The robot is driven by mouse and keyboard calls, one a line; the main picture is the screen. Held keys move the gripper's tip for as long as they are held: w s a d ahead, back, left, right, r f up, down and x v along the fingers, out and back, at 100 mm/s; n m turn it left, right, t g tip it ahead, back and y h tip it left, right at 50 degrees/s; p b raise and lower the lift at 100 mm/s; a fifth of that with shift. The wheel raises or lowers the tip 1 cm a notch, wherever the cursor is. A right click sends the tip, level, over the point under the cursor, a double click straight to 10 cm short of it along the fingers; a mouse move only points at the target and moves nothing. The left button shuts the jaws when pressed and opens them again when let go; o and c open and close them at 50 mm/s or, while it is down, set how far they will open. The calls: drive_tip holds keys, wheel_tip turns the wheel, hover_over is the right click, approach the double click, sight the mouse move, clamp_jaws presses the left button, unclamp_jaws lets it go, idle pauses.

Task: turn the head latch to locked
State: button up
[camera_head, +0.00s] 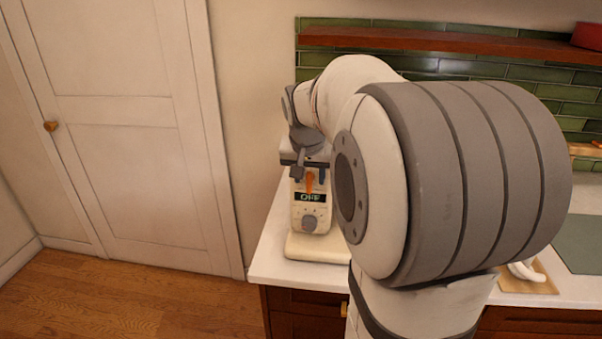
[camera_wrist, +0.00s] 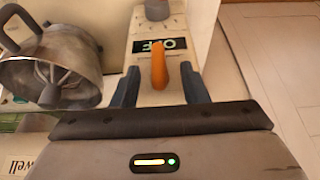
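The orange head latch (camera_head: 309,181) is on the upper front of a cream stand mixer (camera_head: 310,244), above a display reading OFF. In the wrist view the latch (camera_wrist: 159,66) points nearly along the mixer head, and the OFF display (camera_wrist: 159,46) lies just beyond it. My gripper (camera_wrist: 159,84) is open, with one dark finger on each side of the latch and visible gaps between. In the head view my gripper (camera_head: 309,168) is over the mixer's top, partly hidden by my own arm.
A round grey dial (camera_head: 309,223) sits below the display. A metal bowl (camera_wrist: 45,80) with a whisk inside is beside the mixer head in the wrist view. The mixer stands on a white counter (camera_head: 268,250), with a closed door (camera_head: 130,130) to its left.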

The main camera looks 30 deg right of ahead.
drive_tip(key=shift+c, duration=0.2)
clamp_jaws()
drive_tip(key=shift+a, duration=0.1)
idle(0.4)
drive_tip(key=n+g+h+b, duration=0.1)
drive_tip(key=g+h+b, duration=0.1)
drive_tip(key=h, duration=0.3)
drive_tip(key=a+f+n+g+h+b, duration=0.1)
drive_tip(key=n+g+h+b, duration=0.1)
drive_tip(key=h, duration=0.3)
drive_tip(key=w+f+n+g+h+b, duration=0.1)
drive_tip(key=g+h+b, duration=0.1)
drive_tip(key=g+h, duration=0.1)
drive_tip(key=shift+w+a+h, duration=0.1)
drive_tip(key=shift+a+h, duration=0.25)
drive_tip(key=shift+h, duration=0.55)
drive_tip(key=shift+n, duration=0.3)
